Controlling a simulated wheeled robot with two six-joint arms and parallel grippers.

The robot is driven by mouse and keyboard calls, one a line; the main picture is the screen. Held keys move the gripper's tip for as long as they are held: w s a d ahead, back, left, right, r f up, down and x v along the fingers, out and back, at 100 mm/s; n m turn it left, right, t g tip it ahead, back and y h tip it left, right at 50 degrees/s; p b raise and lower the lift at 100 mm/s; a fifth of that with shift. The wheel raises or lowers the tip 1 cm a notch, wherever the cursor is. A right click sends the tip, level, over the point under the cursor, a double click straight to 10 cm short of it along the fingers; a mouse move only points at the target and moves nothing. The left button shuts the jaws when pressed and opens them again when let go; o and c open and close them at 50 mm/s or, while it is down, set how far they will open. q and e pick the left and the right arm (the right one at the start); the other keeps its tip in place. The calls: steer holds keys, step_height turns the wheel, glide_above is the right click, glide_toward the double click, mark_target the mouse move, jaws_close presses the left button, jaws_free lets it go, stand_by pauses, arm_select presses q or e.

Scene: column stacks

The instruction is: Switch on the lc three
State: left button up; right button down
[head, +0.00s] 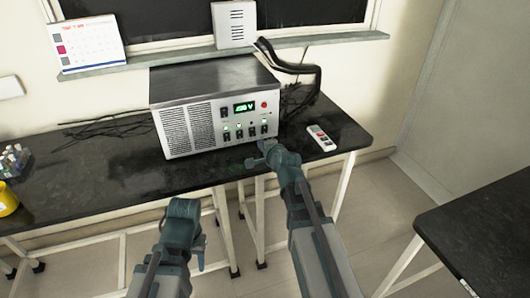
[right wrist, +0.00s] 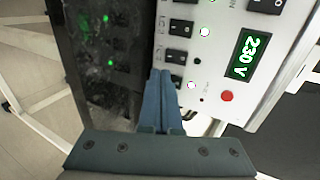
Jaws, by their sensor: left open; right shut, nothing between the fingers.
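A grey metal power unit (head: 208,108) stands on the black bench, its display reading 230 V. A row of black rocker switches (head: 252,131) runs along the lower front, with glowing green lamps above them. In the right wrist view the panel is turned sideways; several switches (right wrist: 181,28) and lamps show. My left gripper (head: 184,207) is open, low before the bench.
A white remote (head: 321,138) lies on the bench (head: 110,178) right of the unit. Black cables (head: 295,68) run behind it. A yellow cup (head: 6,200) and small bottles (head: 13,160) are at the far left. Another black table (head: 485,235) stands at the right.

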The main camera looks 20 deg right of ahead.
mark_target(253, 136)
arm_select(q)
steer(key=shift+f+b, duration=0.55)
steer(key=shift+f, duration=0.35)
arm_select(e)
steer(key=x, duration=0.4)
steer(key=r+x, duration=0.1)
steer(key=x, duration=0.2)
steer(key=shift+w, duration=0.25)
steer(key=shift+w+f, duration=0.15)
steer(key=shift+w, duration=0.15)
steer(key=shift+s, duration=0.1)
steer(key=shift+r, duration=0.2)
steer(key=shift+r+p, duration=0.75)
steer(key=shift+r, duration=0.05)
arm_select(q)
steer(key=shift+r, duration=0.75)
